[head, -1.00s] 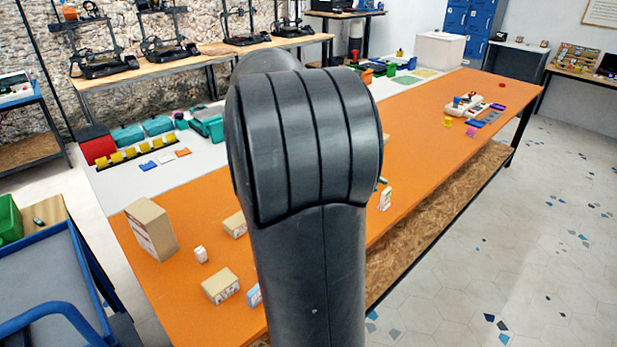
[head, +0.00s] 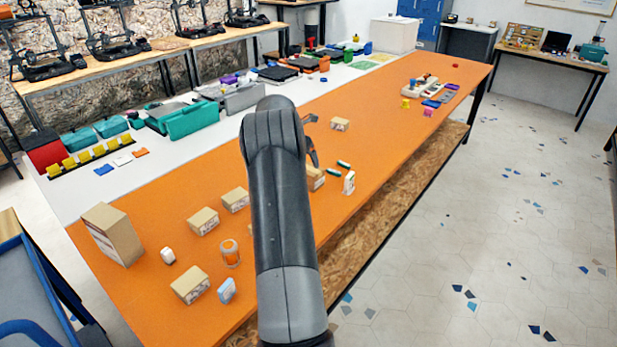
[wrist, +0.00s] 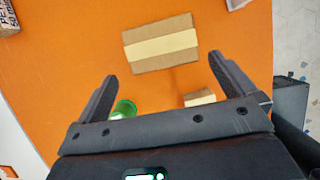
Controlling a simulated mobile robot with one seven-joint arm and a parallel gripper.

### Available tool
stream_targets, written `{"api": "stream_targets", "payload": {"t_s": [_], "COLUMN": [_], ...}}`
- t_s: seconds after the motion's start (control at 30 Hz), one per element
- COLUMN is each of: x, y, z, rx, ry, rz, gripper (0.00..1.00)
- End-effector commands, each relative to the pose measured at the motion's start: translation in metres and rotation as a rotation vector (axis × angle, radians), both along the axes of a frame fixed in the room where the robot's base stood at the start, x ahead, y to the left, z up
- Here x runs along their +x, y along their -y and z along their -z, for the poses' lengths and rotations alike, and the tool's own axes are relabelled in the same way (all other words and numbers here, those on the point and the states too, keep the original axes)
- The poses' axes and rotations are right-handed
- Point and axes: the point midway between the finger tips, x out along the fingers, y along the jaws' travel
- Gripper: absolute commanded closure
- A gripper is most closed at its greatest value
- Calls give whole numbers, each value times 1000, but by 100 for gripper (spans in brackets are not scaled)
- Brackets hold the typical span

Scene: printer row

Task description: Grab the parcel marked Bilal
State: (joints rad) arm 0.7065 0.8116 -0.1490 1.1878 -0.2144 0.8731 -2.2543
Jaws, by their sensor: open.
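Several small cardboard parcels lie on the orange table in the head view: one far (head: 340,124), one beside my arm (head: 316,182), and others to the left (head: 235,199), (head: 203,222) and (head: 190,285). A large box (head: 110,235) stands at the left. Their labels are too small to read, so I cannot tell which is marked Bilal. In the wrist view my gripper (wrist: 162,69) is open and empty. A taped parcel (wrist: 160,44) lies ahead of the fingertips, apart from them, no name visible. Part of another box (wrist: 200,97) shows between the fingers.
A green-topped item (wrist: 123,108) lies by the left finger. A lettered box (wrist: 8,17) is at the wrist view's upper left. The table's right edge is close.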

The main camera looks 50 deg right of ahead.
Motion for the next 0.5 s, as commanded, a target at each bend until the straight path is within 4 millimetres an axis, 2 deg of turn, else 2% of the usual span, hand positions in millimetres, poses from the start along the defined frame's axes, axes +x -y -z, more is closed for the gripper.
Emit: {"api": "stream_targets", "payload": {"t_s": [0.3, 0.5], "x": [0, -1], "y": [17, 26], "z": [43, 60], "rx": [2, 1], "ry": [-2, 0], "rz": [1, 2], "gripper": [0, 0]}}
